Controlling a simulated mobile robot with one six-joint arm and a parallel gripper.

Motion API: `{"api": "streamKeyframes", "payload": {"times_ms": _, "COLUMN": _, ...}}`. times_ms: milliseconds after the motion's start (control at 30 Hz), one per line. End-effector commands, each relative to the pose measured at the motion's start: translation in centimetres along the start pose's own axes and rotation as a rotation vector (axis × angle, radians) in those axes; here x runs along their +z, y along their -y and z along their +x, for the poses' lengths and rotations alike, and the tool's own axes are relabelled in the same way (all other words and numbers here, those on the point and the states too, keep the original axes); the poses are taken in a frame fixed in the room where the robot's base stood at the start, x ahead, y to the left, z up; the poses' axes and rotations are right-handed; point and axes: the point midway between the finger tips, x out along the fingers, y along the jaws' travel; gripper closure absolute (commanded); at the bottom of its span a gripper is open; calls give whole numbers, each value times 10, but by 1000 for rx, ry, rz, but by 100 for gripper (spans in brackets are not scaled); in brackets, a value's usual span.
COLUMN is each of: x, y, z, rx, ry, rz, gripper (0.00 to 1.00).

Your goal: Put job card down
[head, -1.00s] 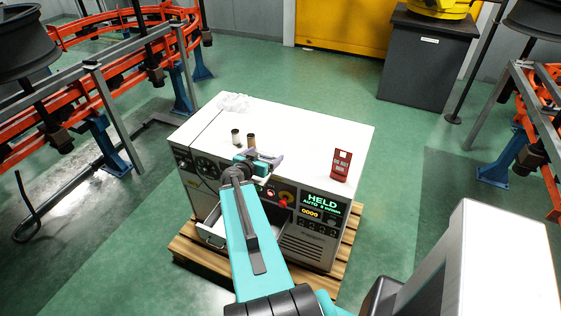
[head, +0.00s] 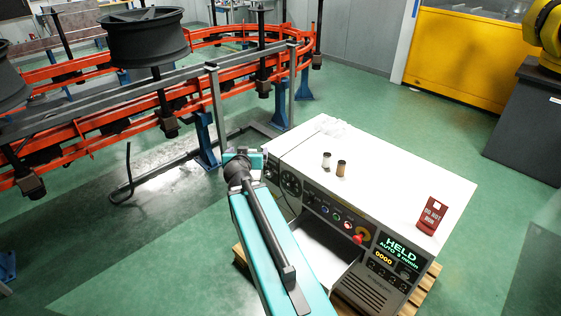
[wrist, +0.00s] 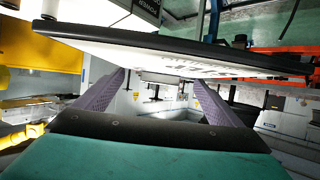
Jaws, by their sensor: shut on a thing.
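My gripper (wrist: 160,77) is shut on the job card (wrist: 200,66), a thin flat board with a dark edge and a pale face with lettering. In the wrist view the card lies across the fingertips, seen nearly edge-on. In the head view my gripper (head: 242,158) is off the left side of the white-topped control cabinet (head: 390,180). My arm hides most of the gripper there, and I cannot make out the card.
On the cabinet top stand two small cylinders (head: 326,160) (head: 341,168), a red sign (head: 432,215) and a crumpled clear thing (head: 335,128). An orange rail conveyor (head: 100,130) with black wheels (head: 145,38) lies to the left.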

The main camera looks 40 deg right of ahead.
Motion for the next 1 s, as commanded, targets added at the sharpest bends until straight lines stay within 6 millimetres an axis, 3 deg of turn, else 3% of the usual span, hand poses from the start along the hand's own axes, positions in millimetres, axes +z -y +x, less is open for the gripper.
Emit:
{"api": "streamKeyframes", "payload": {"times_ms": 33, "x": -6, "y": 22, "z": -7, "rx": -41, "ry": -4, "rz": -14, "gripper": 34}}
{"api": "streamKeyframes", "payload": {"times_ms": 200, "x": -22, "y": 87, "z": -32, "rx": -169, "ry": -3, "rz": -66, "gripper": 34}}
{"api": "streamKeyframes", "payload": {"times_ms": 467, "x": -45, "y": 177, "z": -80, "rx": -358, "ry": -3, "rz": -144, "gripper": 34}}
{"api": "streamKeyframes", "payload": {"times_ms": 700, "x": -65, "y": 257, "z": -139, "rx": -539, "ry": -5, "rz": -219, "gripper": 34}}
{"api": "streamKeyframes", "payload": {"times_ms": 900, "x": -75, "y": 300, "z": -180, "rx": -647, "ry": -2, "rz": -266, "gripper": 34}}
{"api": "streamKeyframes", "payload": {"times_ms": 1000, "x": -78, "y": 310, "z": -191, "rx": -674, "ry": -2, "rz": -278, "gripper": 34}}
